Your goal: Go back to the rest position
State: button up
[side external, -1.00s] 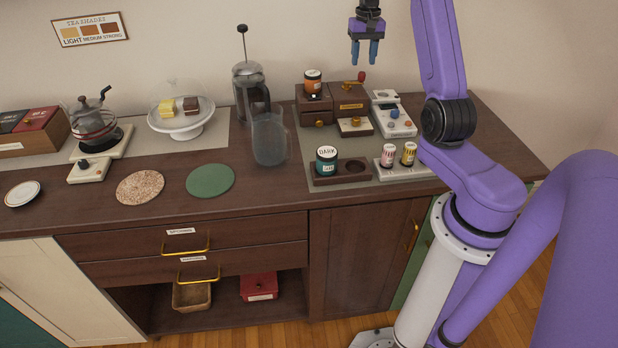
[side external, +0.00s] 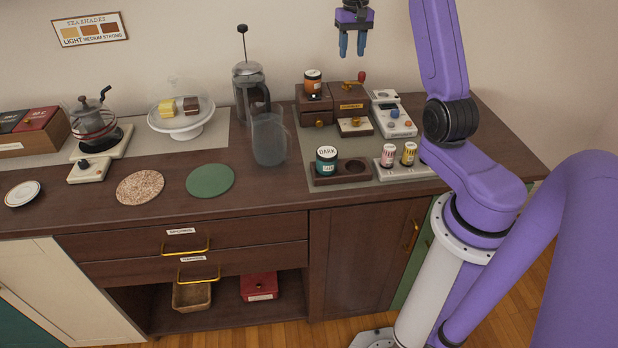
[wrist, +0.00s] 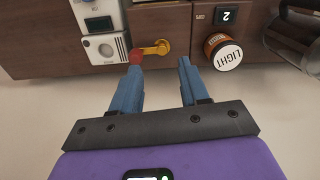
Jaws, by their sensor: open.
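My gripper (side external: 352,44) is open and empty. It hangs in the air at the top of the side view, above the back right of the counter (side external: 270,185) and close to the wall in the picture. In the wrist view its two blue fingers (wrist: 157,88) stand apart with nothing between them. Beyond the fingertips are a yellow crank with a red knob (wrist: 150,51) and an orange jar marked LIGHT (wrist: 222,52). The gripper touches nothing that I can see.
Below stand wooden drawer boxes (side external: 350,100), with the orange jar (side external: 313,80) on top, and a white device (side external: 392,115). A French press (side external: 248,88) and a clear pitcher (side external: 269,140) stand left of them. The air around the gripper is clear.

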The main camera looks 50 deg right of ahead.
jog(key=s+a+r+n, duration=0.1)
jog(key=s+a+n, duration=0.15)
jog(key=a, duration=0.75)
jog(key=s+a+n, duration=0.1)
jog(key=a+n, duration=0.3)
jog(key=a, duration=0.6)
jog(key=s+a+r+n, duration=0.1)
jog(key=a+n, duration=0.2)
jog(key=a, duration=0.7)
jog(key=s+a+n, duration=0.5)
jog(key=s+a, duration=0.3)
jog(key=s, duration=0.4)
jog(key=s+f+n, duration=0.3)
jog(key=s+n, duration=0.3)
jog(key=s, duration=0.8)
jog(key=shift+s, duration=0.15)
